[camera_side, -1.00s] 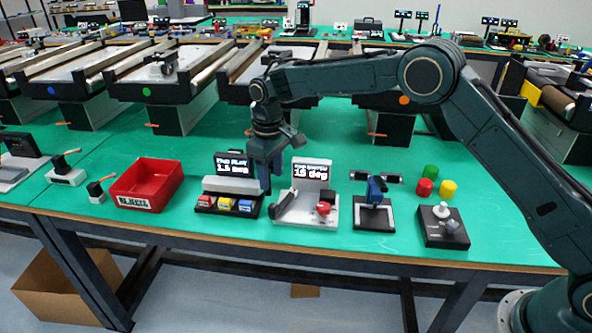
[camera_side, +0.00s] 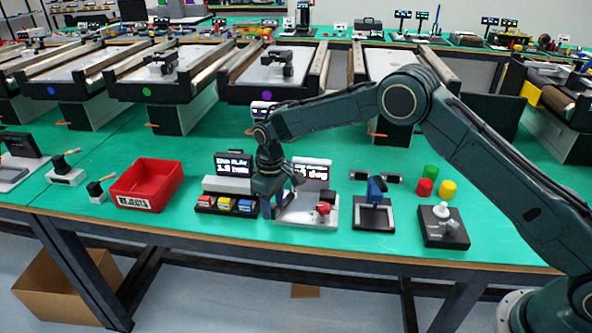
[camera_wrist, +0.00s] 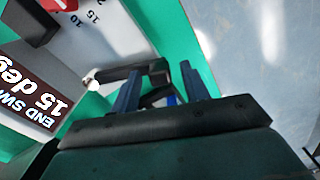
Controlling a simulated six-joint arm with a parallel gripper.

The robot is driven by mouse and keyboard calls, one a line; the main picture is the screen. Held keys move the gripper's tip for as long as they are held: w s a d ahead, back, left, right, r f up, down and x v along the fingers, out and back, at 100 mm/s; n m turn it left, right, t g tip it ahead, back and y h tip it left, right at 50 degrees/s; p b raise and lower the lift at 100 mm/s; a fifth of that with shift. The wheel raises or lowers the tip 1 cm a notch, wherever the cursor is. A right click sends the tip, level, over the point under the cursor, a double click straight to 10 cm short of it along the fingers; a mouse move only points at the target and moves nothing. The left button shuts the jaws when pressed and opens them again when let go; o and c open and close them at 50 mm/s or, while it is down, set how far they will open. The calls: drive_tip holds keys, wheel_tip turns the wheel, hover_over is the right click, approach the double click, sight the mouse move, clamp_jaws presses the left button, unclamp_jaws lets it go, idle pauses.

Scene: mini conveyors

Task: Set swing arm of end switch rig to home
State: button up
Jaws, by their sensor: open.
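The end switch rig (camera_side: 309,216) is a white plate with a display (camera_side: 312,171) at its back. The display reads 15 deg in the wrist view (camera_wrist: 36,98), where the plate (camera_wrist: 85,45) carries a printed scale. A black swing arm (camera_wrist: 118,75) runs from a pale pivot toward my gripper (camera_wrist: 160,72). My gripper is open, with its dark blue fingers on either side of the swing arm's block-like end; contact cannot be told. In the side view my gripper (camera_side: 268,212) is low at the rig's left edge and hides the swing arm.
A red knob (camera_side: 323,208) stands on the rig's right part. Close left is a unit with coloured buttons (camera_side: 226,204), then a red bin (camera_side: 147,186). Right are a blue-lever device (camera_side: 374,213) and a joystick box (camera_side: 443,227). The table's front edge is near.

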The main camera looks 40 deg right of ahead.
clamp_jaws()
drive_tip(key=shift+s+d+n, duration=0.4)
drive_tip(key=shift+s+n, duration=0.2)
drive_tip(key=shift+n, duration=0.05)
drive_tip(key=shift+s+d+n, duration=0.4)
drive_tip(key=shift+s+n, duration=0.15)
drive_tip(key=shift+n, duration=0.1)
drive_tip(key=shift+s+d, duration=0.35)
drive_tip(key=shift+s, duration=0.05)
unclamp_jaws()
drive_tip(key=shift+r, duration=0.15)
